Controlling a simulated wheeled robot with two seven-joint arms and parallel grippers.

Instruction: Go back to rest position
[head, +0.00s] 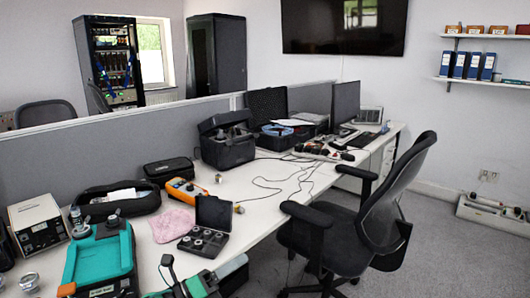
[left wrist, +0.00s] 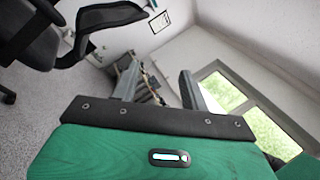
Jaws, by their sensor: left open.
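My left gripper (head: 190,272) shows at the bottom edge of the head view, with a green body and dark fingers, over the near part of the white desk (head: 262,205). In the left wrist view the same gripper (left wrist: 157,75) has two grey fingers standing apart on a black plate. Nothing is between them; behind them are the wall and a window (left wrist: 240,105). My right gripper is not in either view.
A teal-and-grey device (head: 97,262), an open black case (head: 205,228) with round parts, a pink cloth (head: 172,224) and an orange meter (head: 185,190) lie near the gripper. A black office chair (head: 345,235) stands at the desk's right side.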

